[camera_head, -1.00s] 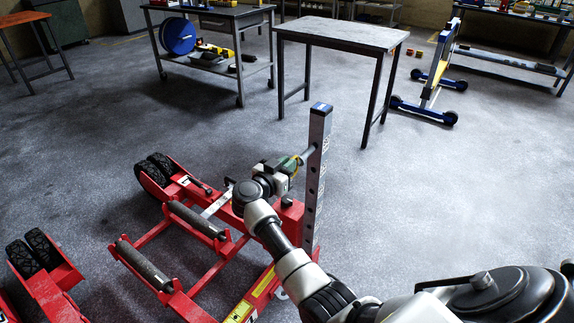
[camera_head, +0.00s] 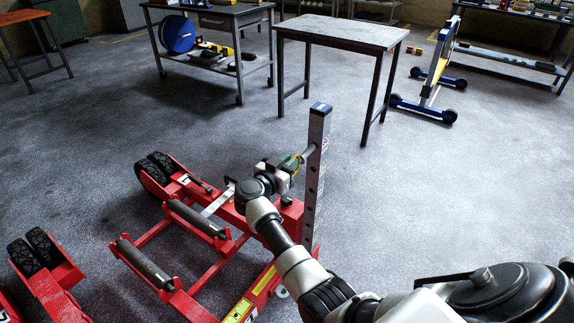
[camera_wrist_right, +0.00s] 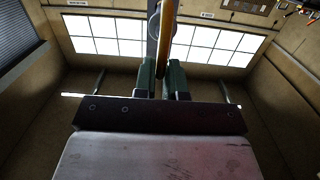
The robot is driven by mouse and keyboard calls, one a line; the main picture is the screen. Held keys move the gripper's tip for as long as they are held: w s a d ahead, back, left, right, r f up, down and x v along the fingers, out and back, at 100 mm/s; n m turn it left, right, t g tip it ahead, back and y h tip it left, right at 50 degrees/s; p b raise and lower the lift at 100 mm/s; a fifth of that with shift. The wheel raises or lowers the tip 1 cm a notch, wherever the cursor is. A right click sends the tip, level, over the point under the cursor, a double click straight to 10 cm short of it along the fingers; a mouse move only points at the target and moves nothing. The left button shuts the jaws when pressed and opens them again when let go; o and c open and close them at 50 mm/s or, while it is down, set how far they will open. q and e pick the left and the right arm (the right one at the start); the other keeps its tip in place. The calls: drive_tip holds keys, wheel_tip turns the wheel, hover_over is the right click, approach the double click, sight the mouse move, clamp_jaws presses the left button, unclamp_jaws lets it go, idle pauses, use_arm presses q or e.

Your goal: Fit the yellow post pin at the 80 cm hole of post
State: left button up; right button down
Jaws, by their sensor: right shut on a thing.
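The post (camera_head: 317,180) is a grey upright bar with a row of dark holes and a blue top, standing at the red trolley jack (camera_head: 287,217). My right gripper (camera_head: 293,163) is left of the post's upper part, shut on the yellow post pin. The pin's grey shaft (camera_head: 308,152) reaches the post's left side near a high hole; how deep it sits I cannot tell. In the right wrist view the yellow part of the pin (camera_wrist_right: 168,35) stands between the green fingers (camera_wrist_right: 162,80). Hole labels are unreadable. My left gripper is not in view.
The jack's red frame with rollers (camera_head: 197,219) and black wheels (camera_head: 155,168) spreads left of the post. A grey table (camera_head: 340,34) stands behind it. A blue-footed stand (camera_head: 425,105) is at the back right.

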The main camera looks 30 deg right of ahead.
sight(298, 154)
drive_tip(key=shift+x, duration=2.55)
drive_tip(key=shift+r+b+x, duration=0.25)
drive_tip(key=shift+b+x, duration=0.05)
drive_tip(key=shift+x, duration=1.05)
drive_tip(key=c, duration=1.1)
unclamp_jaws()
drive_tip(key=shift+w, duration=0.1)
drive_tip(key=p+v, duration=0.1)
drive_tip(key=v, duration=1)
drive_tip(key=shift+d, duration=0.1)
